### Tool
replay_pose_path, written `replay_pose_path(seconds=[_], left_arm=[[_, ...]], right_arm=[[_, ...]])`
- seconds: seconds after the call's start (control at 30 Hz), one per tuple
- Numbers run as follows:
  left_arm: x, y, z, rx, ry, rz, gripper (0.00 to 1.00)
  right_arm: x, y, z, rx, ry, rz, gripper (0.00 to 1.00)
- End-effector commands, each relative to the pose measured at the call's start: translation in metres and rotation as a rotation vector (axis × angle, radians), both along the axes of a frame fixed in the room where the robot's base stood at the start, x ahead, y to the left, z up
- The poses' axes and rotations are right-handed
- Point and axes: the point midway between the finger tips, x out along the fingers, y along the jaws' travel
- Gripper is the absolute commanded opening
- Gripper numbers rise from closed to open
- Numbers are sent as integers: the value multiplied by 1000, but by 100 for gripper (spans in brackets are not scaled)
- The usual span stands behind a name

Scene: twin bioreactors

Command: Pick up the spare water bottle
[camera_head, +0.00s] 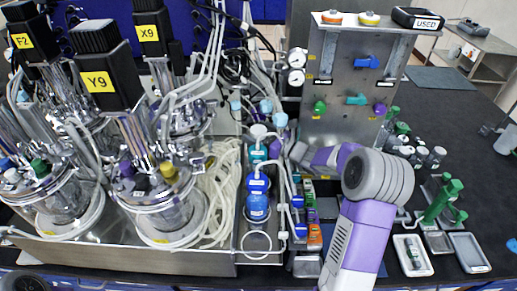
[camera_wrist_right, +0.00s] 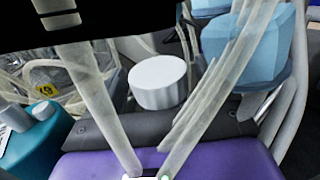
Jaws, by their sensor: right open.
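Two upright blue bottles, one behind the other, stand in the middle of the head view, the rear one (camera_head: 257,183) and the front one (camera_head: 257,207). A white-capped teal bottle (camera_head: 257,154) stands behind them. I cannot read which one is the spare water bottle. My right gripper (camera_head: 284,150) reaches in from the right, beside the teal bottle, open; its fingers are hardly distinguishable. The right wrist view has a white ribbed cap (camera_wrist_right: 158,84) at centre, a teal container (camera_wrist_right: 35,145) at left and a light blue cap (camera_wrist_right: 245,45) at right. My left gripper is out of view.
Glass bioreactors with black motor heads (camera_head: 105,75) fill the left. A metal panel (camera_head: 345,100) with valves and gauges stands behind my right arm. Pale tubes (camera_head: 220,180) loop beside the bottles. Metal trays (camera_head: 470,252) and a green stand (camera_head: 440,202) lie right.

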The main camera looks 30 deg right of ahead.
Motion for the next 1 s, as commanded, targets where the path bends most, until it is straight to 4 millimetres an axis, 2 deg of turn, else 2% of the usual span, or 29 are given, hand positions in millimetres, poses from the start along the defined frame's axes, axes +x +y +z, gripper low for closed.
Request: replay_pose_path(seconds=[0.07,0.63,1.0], left_arm=[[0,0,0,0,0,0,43],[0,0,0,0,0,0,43],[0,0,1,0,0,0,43]], right_arm=[[0,0,0,0,0,0,84],[-1,0,0,0,-1,0,0],[0,0,5,-1,-5,0,0]])
